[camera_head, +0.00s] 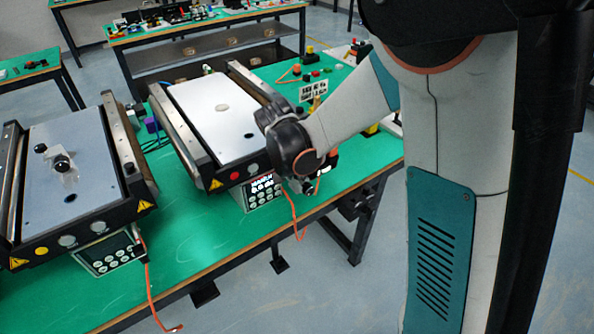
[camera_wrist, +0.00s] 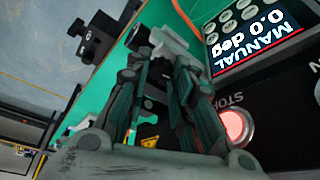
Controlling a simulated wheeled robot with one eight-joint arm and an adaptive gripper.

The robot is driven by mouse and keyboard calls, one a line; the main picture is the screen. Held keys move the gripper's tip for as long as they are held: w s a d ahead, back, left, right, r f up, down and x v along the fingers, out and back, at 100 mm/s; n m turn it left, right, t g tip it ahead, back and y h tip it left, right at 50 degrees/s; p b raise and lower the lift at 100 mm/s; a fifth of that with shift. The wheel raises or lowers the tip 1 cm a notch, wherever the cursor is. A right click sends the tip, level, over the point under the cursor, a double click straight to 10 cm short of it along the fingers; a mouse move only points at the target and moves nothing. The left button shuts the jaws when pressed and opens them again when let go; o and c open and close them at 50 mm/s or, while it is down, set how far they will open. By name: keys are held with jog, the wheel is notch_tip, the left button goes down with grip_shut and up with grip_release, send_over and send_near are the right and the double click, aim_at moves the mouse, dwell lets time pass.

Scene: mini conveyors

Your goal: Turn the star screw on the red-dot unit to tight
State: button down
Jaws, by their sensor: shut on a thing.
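The red-dot unit (camera_head: 214,125) is the right conveyor on the green table, with a grey top and a red dot (camera_head: 235,176) on its front. My gripper (camera_head: 310,186) is low at this unit's front right corner, beside its keypad panel (camera_head: 262,192). In the wrist view my gripper (camera_wrist: 152,65) is shut, its fingertips close to a small dark and pale part. That part looks like the star screw, but the fingers hide most of it and its shape is unclear. The keypad display (camera_wrist: 257,37) reads MANUAL and 0.0 deg.
A red-lit STOP button (camera_wrist: 233,126) is close to the right finger. A second conveyor (camera_head: 70,150) with a yellow dot (camera_head: 41,251) stands on the left. Orange cables (camera_head: 293,212) hang over the table's front edge. A sign (camera_head: 314,90) and small parts lie behind the arm.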

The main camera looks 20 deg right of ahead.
jog(key=c, duration=1.4)
grip_release()
jog(key=shift+r, duration=0.15)
jog(key=v, duration=0.7)
jog(key=shift+s+r, duration=0.2)
jog(key=shift+r, duration=0.1)
jog(key=shift+a, duration=0.1)
